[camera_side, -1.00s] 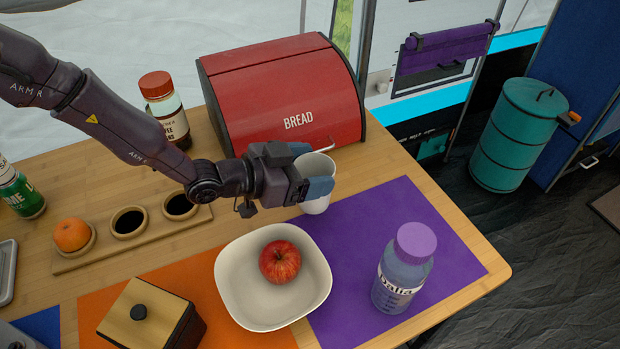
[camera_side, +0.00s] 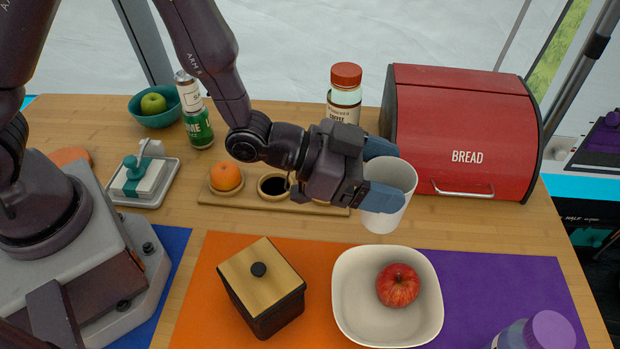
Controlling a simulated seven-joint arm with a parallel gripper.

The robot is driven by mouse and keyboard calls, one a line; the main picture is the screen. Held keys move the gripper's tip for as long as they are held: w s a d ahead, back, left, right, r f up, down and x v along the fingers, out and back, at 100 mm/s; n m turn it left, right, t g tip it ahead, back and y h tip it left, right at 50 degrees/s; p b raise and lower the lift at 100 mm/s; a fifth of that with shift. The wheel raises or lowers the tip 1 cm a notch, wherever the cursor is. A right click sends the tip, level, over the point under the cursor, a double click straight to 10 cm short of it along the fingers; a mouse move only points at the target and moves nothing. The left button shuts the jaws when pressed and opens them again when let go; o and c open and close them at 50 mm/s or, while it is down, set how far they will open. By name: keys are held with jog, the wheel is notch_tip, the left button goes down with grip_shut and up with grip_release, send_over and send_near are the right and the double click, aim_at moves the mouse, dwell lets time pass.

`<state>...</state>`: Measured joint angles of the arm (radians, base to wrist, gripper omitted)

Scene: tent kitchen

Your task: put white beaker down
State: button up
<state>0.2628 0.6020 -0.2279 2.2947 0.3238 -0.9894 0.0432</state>
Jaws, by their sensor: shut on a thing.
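The white beaker (camera_side: 388,217) is upright between the two blue-grey fingers of my gripper (camera_side: 383,173), which is shut on it. The fingers hide part of its side. It is behind the white bowl (camera_side: 345,303) and in front of the left end of the red bread box. I cannot tell for sure whether its base touches the wooden table or hangs just above it.
A red apple (camera_side: 398,286) lies in the bowl. A wooden tray (camera_side: 222,199) with round holes holds an orange (camera_side: 226,176) to the left. The bread box (camera_side: 462,130) and a coffee jar (camera_side: 344,97) stand behind. A lidded box (camera_side: 262,290) stands on the orange mat (camera_side: 205,289).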

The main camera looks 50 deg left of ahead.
jog(key=s+a+f+n+t+y, duration=0.1)
jog(key=s+a+f+n+y, duration=0.1)
jog(key=a+n+y, duration=0.8)
jog(key=s+a+f+n+t+y, duration=0.1)
jog(key=a+f+n+y, duration=0.1)
jog(key=a+n+y, duration=0.75)
jog(key=shift+a+f+m+h, duration=0.2)
jog(key=shift+a+f+m, duration=0.35)
jog(key=shift+f, duration=0.65)
jog(key=shift+a+f+m+h, duration=0.15)
jog(key=shift+a+f+m, duration=0.2)
jog(key=shift+f+m, duration=0.6)
jog(key=shift+a+f+m+h, duration=0.2)
jog(key=shift+a+f+m, duration=0.25)
jog(key=shift+f, duration=0.95)
jog(key=shift+f, duration=0.1)
jog(key=o, duration=0.9)
jog(key=shift+f, duration=0.1)
